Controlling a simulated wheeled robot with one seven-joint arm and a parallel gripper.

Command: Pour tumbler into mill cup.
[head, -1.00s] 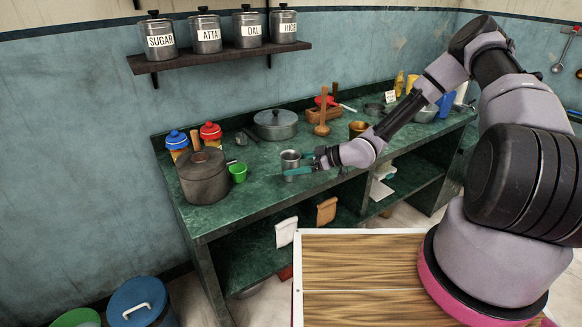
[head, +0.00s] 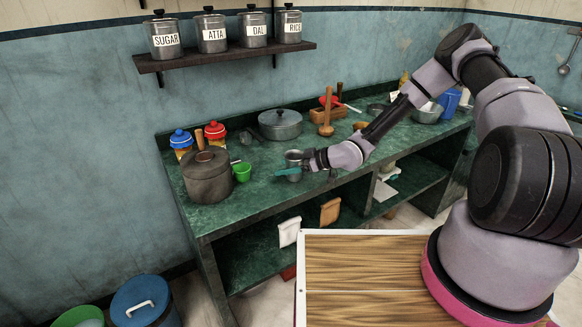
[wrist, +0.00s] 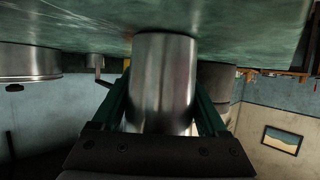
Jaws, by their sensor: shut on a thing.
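The steel tumbler (head: 294,156) is upright at the counter's front part, with my gripper (head: 290,171) shut around its side. In the wrist view the tumbler (wrist: 163,85) fills the middle between my teal fingers. Its base looks at or close to the counter; I cannot tell whether it is lifted. Its contents are not visible. A small green cup (head: 242,172) stands upright left of the tumbler, beside the dark pot. It is the only small cup I make out clearly; I cannot tell for sure that it is the mill cup.
The dark lidded pot (head: 208,178) stands left of the green cup. A lidded grey pan (head: 280,124) stands behind the tumbler. Red- and blue-lidded jars (head: 181,142) stand at the back left. A wooden pestle (head: 326,118) stands at the back. The counter (head: 262,200) between cup and tumbler is clear.

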